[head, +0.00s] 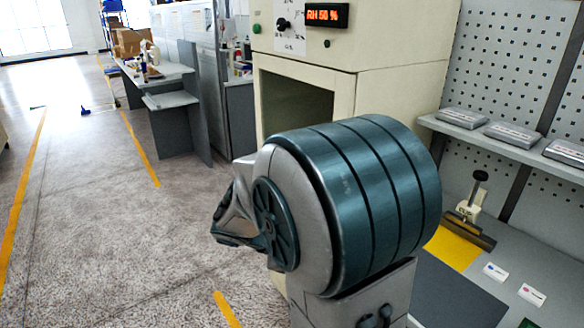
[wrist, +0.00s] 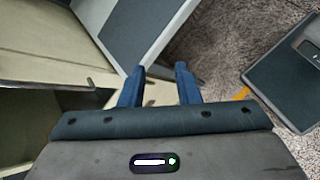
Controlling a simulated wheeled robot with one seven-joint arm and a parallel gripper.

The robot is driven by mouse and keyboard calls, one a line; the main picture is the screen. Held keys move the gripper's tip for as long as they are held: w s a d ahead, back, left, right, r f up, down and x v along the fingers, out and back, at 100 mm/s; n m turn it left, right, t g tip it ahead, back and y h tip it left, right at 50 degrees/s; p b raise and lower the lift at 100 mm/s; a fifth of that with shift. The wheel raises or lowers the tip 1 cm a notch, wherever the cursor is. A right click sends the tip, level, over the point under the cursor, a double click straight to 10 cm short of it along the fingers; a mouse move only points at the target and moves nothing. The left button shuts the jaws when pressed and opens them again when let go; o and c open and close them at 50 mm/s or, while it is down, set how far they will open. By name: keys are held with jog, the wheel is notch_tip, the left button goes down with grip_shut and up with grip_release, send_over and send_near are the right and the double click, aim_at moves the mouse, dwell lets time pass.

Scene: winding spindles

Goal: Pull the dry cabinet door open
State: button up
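The dry cabinet (head: 400,40) is cream, with a lit red RH 50 % readout on its upper front. A rectangular frame with a dull green inside shows below the readout; its lower right is hidden by my arm. Whether the door stands ajar I cannot tell. In the wrist view, cream surfaces (wrist: 40,40) fill the left, with a thin grey bar (wrist: 75,82) that may be the handle. My gripper (wrist: 160,70) has its two blue fingers apart, with nothing held between them. The bar is left of the fingers, apart from them in the picture. The head view hides the fingertips.
A grey workbench (head: 510,255) with a yellow mat and small cards is at the right, beside a pegboard (head: 500,60). A grey panel with pale edges (wrist: 140,30) lies near the fingertips. Open floor (head: 80,220) is at the left, with another bench (head: 165,100) behind.

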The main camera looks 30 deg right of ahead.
jog(key=w+d+r+n+t+h+p, duration=0.1)
jog(key=w+d+n+t+h, duration=0.25)
jog(key=w+n, duration=0.35)
jog(key=w+d+r+n+t+h+p, duration=0.1)
jog(key=w+d+n+t+h+p, duration=0.25)
jog(key=w, duration=0.55)
jog(key=w+d+n+p, duration=0.2)
jog(key=w+d, duration=0.2)
jog(key=d, duration=0.7)
jog(key=shift+d+h, duration=0.3)
jog(key=shift+h, duration=0.1)
jog(key=shift+r, duration=0.1)
grip_shut()
